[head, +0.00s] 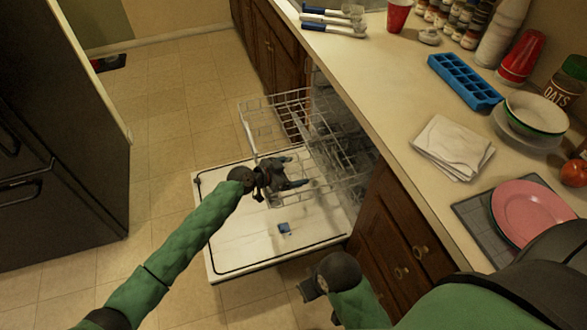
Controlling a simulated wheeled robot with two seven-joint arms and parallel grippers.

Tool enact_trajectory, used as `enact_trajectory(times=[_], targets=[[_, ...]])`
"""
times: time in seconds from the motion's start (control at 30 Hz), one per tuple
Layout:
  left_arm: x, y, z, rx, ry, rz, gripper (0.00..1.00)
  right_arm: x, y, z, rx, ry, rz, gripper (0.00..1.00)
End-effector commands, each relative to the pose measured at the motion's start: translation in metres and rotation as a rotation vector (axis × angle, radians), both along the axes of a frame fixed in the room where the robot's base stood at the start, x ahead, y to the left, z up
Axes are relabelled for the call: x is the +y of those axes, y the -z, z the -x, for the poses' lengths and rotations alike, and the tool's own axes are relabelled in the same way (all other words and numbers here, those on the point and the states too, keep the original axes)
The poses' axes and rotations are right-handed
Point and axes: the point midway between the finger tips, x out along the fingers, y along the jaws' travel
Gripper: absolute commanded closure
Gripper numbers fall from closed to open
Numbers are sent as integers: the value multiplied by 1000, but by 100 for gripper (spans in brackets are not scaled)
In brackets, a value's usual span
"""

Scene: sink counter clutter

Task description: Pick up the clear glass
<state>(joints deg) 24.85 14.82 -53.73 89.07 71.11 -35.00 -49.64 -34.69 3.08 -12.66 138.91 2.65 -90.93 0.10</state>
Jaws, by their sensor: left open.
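No clear glass shows plainly in the head view.
The pulled-out wire rack (275,105) stands over the door. The counter holds a blue ice tray (465,82), folded white cloth (452,147), bowl (535,115), pink plate (535,213) and red cup (398,15).

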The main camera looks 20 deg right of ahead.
Motion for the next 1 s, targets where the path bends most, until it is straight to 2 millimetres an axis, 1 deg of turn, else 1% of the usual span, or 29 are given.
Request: enact_trajectory(times=[0.13, 0.17, 0.2, 0.27, 0.4, 0.43, 0.67, 0.77, 0.87, 1.0], targets=[[0, 0, 0, 0, 0, 0, 15, 0, 0, 0, 0, 0, 0, 70], [0, 0, 0, 0, 0, 0, 17, 0, 0, 0, 0, 0, 0, 70], [0, 0, 0, 0, 0, 0, 24, 0, 0, 0, 0, 0, 0, 70], [0, 0, 0, 0, 0, 0, 36, 0, 1, 0, 0, 0, 0, 70], [0, 0, 0, 0, 0, 0, 64, 0, 1, 1, 2, 1, 0, 70], [0, 0, 0, 0, 0, 0, 69, 0, 1, 1, 2, 1, 0, 70], [0, -1, 0, -1, 0, 1, 69, 0, 2, 1, 2, 1, 0, 70], [0, -6, 0, -4, 2, 1, 69, 1, 3, 1, -1, 0, -2, 70], [0, -17, 0, -5, 2, 1, 69, 3, 6, -1, -8, -1, -8, 70], [0, -43, 0, -6, 1, 2, 69, 11, 16, -5, -33, -7, -28, 70]])
